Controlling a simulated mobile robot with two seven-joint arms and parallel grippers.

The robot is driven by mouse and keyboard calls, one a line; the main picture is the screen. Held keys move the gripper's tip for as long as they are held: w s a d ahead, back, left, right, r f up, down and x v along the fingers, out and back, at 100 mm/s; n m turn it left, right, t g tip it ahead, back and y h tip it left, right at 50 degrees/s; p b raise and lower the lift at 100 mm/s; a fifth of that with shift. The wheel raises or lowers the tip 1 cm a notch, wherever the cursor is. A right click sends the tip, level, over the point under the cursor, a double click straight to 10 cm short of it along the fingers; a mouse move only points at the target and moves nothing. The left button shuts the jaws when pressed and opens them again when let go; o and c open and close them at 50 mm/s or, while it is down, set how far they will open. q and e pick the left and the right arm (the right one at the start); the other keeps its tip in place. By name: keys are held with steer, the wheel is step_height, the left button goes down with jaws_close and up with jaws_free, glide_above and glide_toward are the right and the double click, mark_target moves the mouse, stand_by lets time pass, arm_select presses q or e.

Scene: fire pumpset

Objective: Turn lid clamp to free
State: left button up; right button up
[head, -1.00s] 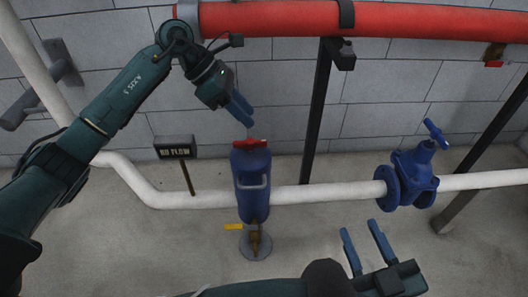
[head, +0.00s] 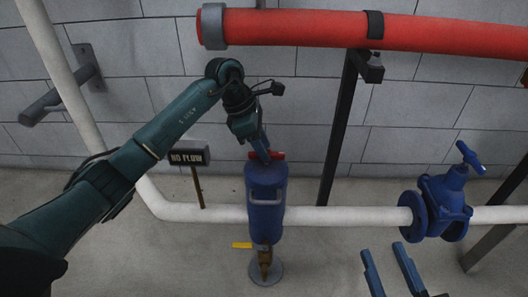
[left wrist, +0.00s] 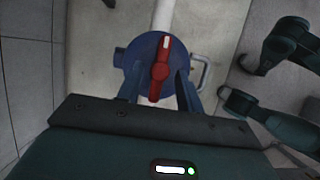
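The red lid clamp (head: 278,155) lies across the top of the upright blue canister (head: 266,200). In the left wrist view the clamp (left wrist: 160,68) is a long bar with a round hub, running nearly up and down the picture over the round blue lid (left wrist: 133,62). My left gripper (head: 262,156) points down at the clamp from above. In the left wrist view its fingers (left wrist: 159,85) are apart, one on each side of the clamp's near part, with gaps showing. My right gripper (head: 384,252) is open and empty at the lower right.
A white pipe (head: 340,216) runs behind the canister to a blue valve (head: 440,205). A "NO FLOW" sign (head: 189,157) stands left of it. A yellow lever (head: 242,245) is below the canister. A red pipe (head: 300,27) crosses overhead, with a black post (head: 335,140) beneath.

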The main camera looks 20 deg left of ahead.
arm_select(q)
steer(key=shift+d+f, duration=0.2)
steer(key=shift+f, duration=0.3)
jaws_close()
